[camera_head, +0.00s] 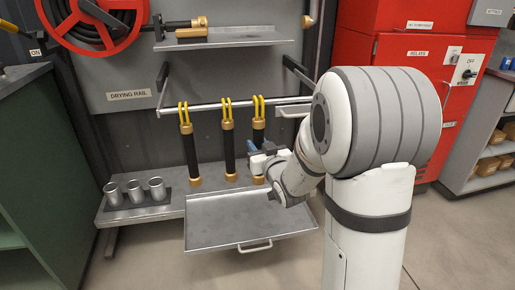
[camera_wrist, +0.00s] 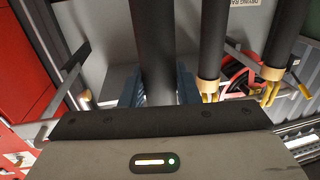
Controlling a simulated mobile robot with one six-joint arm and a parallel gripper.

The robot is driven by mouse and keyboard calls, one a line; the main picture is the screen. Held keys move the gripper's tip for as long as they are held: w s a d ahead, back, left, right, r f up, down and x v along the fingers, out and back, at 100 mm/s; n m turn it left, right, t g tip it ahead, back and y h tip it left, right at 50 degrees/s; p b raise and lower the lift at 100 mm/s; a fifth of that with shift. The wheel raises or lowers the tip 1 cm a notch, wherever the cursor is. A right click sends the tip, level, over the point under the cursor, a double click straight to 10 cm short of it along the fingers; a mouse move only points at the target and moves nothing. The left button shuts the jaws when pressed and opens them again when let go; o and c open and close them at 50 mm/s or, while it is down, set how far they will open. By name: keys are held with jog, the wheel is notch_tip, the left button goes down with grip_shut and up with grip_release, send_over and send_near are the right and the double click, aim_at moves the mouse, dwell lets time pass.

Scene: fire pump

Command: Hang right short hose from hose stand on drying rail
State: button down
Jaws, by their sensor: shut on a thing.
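The drying rail (camera_head: 222,106) is a metal bar held out from the back wall. Three short black hoses with brass ends and yellow loops hang upright at it: a left hose (camera_head: 190,155), a middle hose (camera_head: 229,148) and a right hose (camera_head: 258,136). The right hose's loops are at the rail; whether they bear on it I cannot tell. My gripper (camera_head: 258,151) is shut on the right hose's body; its blue fingers flank the black hose (camera_wrist: 157,50) in the wrist view. The hose stand (camera_head: 137,197) has three upright metal cups, with no hose in them.
A metal tray (camera_head: 250,243) with a front handle sits below the hoses. A shelf (camera_head: 222,40) with a brass nozzle is above the rail, beside a red hose reel (camera_head: 90,25). A green cabinet (camera_head: 40,150) stands at left and a red cabinet (camera_head: 405,55) at right.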

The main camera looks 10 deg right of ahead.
jog(key=w+f, duration=0.1)
jog(key=w, duration=0.5)
jog(key=shift+f, duration=0.35)
dwell(0.3)
jog(key=c, duration=1)
grip_release()
